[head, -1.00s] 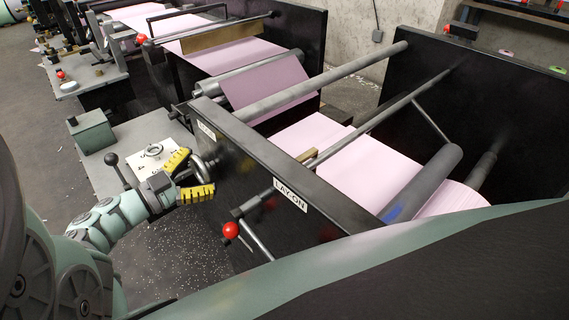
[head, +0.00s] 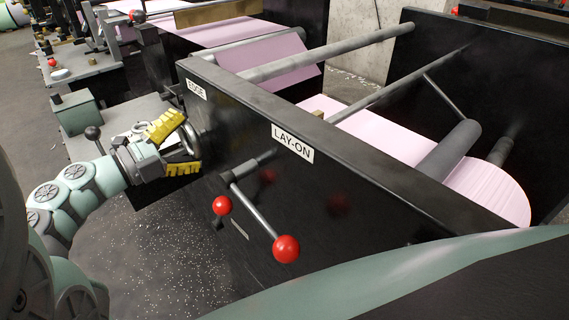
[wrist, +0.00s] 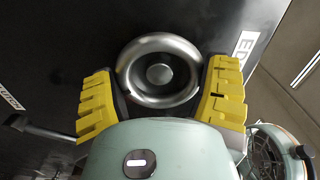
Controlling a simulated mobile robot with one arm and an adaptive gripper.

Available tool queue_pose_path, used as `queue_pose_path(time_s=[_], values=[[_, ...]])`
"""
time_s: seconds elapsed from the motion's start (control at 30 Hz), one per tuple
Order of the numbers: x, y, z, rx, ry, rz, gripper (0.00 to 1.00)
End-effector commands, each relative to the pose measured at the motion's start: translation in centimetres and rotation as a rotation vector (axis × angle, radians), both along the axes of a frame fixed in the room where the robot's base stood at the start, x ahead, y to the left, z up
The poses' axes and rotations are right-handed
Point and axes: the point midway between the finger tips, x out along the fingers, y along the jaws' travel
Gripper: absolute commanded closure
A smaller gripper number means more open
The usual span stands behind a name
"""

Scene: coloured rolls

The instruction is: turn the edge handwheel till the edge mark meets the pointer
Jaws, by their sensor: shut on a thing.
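The edge handwheel (wrist: 160,96) is a bright metal ring with a round hub, on the black side panel (head: 330,215) under the EDGE label (head: 196,90). In the head view the handwheel (head: 184,146) is partly hidden by my fingers. My gripper (head: 172,147) has yellow ridged fingers and is shut on the handwheel, one finger on each side of the rim. The gripper also fills the wrist view (wrist: 162,95). I cannot make out the edge mark or the pointer in either view.
Rollers and the pink web (head: 380,135) lie behind the panel. A green box (head: 77,112) stands on the bench at left.

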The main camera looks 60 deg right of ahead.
Motion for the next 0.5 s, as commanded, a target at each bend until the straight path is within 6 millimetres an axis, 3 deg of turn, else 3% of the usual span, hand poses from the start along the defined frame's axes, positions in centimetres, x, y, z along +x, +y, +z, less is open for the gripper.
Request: queue_pose_path(time_s=[0.03,0.5], values=[[-0.02,-0.01,-0.71,-0.010,-0.045,-0.001,0.59],[0.02,0.03,-0.47,-0.073,-0.324,0.000,0.59]])
